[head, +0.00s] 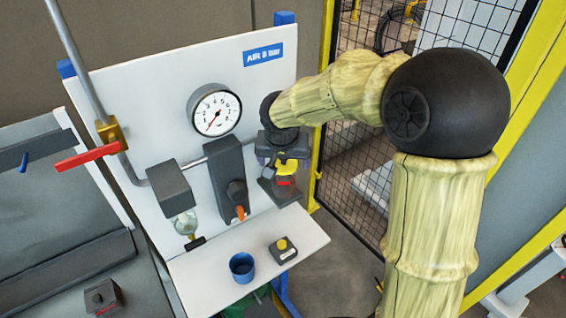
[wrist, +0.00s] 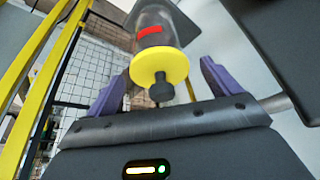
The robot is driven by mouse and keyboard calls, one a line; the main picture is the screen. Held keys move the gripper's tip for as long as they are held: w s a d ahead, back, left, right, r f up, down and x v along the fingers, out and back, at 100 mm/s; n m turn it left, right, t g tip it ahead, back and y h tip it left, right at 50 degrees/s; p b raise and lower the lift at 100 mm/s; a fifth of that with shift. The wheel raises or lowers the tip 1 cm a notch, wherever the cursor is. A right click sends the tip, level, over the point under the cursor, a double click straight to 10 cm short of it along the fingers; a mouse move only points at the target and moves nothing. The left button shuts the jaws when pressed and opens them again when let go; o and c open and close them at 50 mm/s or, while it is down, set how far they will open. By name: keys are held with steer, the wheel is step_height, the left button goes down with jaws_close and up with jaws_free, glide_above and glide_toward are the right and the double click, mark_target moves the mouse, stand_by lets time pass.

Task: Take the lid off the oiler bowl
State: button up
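The oiler bowl (wrist: 152,18) is clear with a red mark. It shows in the wrist view below a dark block. Its yellow lid (wrist: 160,66) with a black knob (wrist: 161,91) is on the bowl's end facing my gripper. The lid also shows in the head view (head: 287,168), partly hidden by my gripper. My gripper (wrist: 163,72) is open, with one purple finger on each side of the lid and knob and visible gaps to both. In the head view my gripper (head: 283,161) is just above the lid, at the panel's right side.
The white panel (head: 150,110) carries a pressure gauge (head: 214,112), a glass-bowled filter unit (head: 172,190) and a regulator (head: 226,175). A blue cup (head: 242,267) and a dark block with a yellow knob (head: 283,250) stand on the white shelf (head: 205,262). A red valve handle (head: 87,158) sticks out left.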

steer(key=shift+s+r, duration=0.1)
steer(key=c, duration=0.7)
steer(key=shift+c, duration=1.4)
step_height(320, 180, up, 10)
steer(key=shift+b, duration=1.15)
